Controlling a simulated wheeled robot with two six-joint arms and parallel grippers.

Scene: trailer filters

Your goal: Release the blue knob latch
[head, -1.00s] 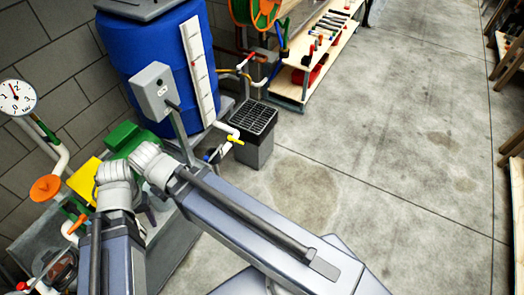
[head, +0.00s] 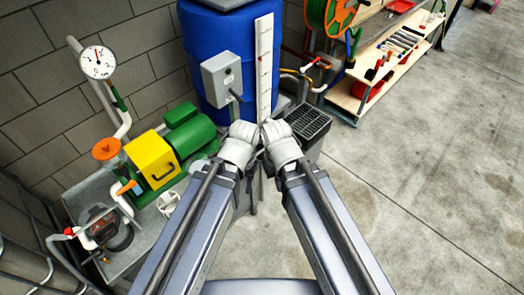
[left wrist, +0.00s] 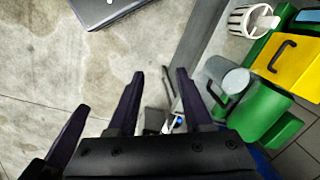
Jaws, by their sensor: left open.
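I cannot clearly make out a blue knob latch in either view. A small blue-and-white fitting (left wrist: 176,124) shows between the dark fingers in the left wrist view, too small to identify. My left gripper (left wrist: 160,90) is open, its fingers apart with nothing between the tips, above the concrete floor. In the head view both arms reach forward and their pale wrists nearly meet in front of the blue tank; the fingers are hidden beyond them. The yellow-and-green pump (head: 152,158) stands left of my left wrist and also shows in the left wrist view (left wrist: 290,65).
A grey bench (head: 135,262) carries the pump, a clear-bowled filter (head: 104,226) and a white slotted basket (head: 168,204). The blue tank (head: 228,55), grey control box (head: 221,74) and black grated bin (head: 308,125) stand ahead.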

